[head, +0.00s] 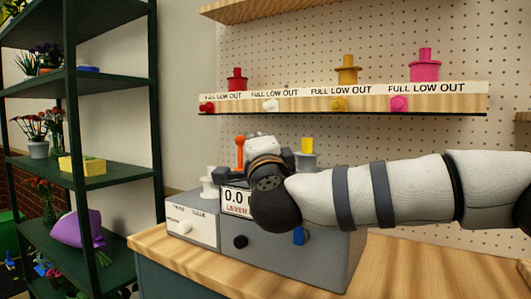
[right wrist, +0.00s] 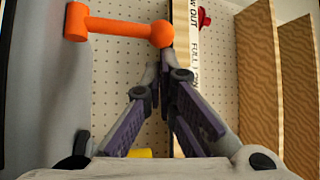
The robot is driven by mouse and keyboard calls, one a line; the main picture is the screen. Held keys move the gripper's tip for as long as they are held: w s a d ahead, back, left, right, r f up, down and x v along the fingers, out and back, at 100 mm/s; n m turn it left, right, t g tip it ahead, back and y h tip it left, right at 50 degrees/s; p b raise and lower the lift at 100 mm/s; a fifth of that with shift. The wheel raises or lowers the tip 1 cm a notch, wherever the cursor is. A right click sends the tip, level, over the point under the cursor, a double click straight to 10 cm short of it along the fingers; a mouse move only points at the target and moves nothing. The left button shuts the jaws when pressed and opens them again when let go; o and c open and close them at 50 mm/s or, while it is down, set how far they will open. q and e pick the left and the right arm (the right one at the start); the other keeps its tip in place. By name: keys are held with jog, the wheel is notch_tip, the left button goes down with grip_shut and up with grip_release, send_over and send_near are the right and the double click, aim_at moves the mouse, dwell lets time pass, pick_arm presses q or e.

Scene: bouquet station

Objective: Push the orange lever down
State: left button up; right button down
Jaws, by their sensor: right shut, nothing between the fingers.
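The orange lever (head: 239,148) stands upright on the grey machine (head: 300,262), its round knob at the top. In the right wrist view the lever (right wrist: 115,25) lies across the top left, with its ball end just beyond my fingertips. My right gripper (head: 262,146) is beside the lever, just right of its knob. Its fingers (right wrist: 166,62) are shut with nothing between them. I cannot tell whether the fingertips touch the ball. My wrist and arm hide part of the machine's front. My left gripper is out of view.
The machine has a display reading 0.0 (head: 233,196), a black knob (head: 240,242) and a blue part (head: 298,236). A yellow piece (head: 307,145) stands behind my wrist. A shelf (head: 440,103) with coloured knobs hangs above. Dark plant shelves (head: 70,82) stand left.

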jog(key=shift+s+a+f+n+t+y, duration=0.15)
jog(key=shift+n+t+y, duration=0.1)
jog(key=shift+n+t, duration=0.15)
jog(key=shift+s+a+n+t+y, duration=0.15)
jog(key=shift+n+t+y, duration=0.15)
jog(key=shift+n, duration=0.2)
jog(key=shift+s+a, duration=0.25)
jog(key=shift+s, duration=0.05)
jog(key=shift+s+a+p, duration=0.3)
jog(key=shift+s+p, duration=0.1)
jog(key=shift+p, duration=0.15)
jog(key=shift+w+f, duration=0.1)
jog(key=shift+s+f, duration=0.2)
jog(key=shift+s, duration=0.25)
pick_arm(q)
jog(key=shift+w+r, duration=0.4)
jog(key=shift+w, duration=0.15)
pick_arm(e)
jog(key=v, duration=1.1)
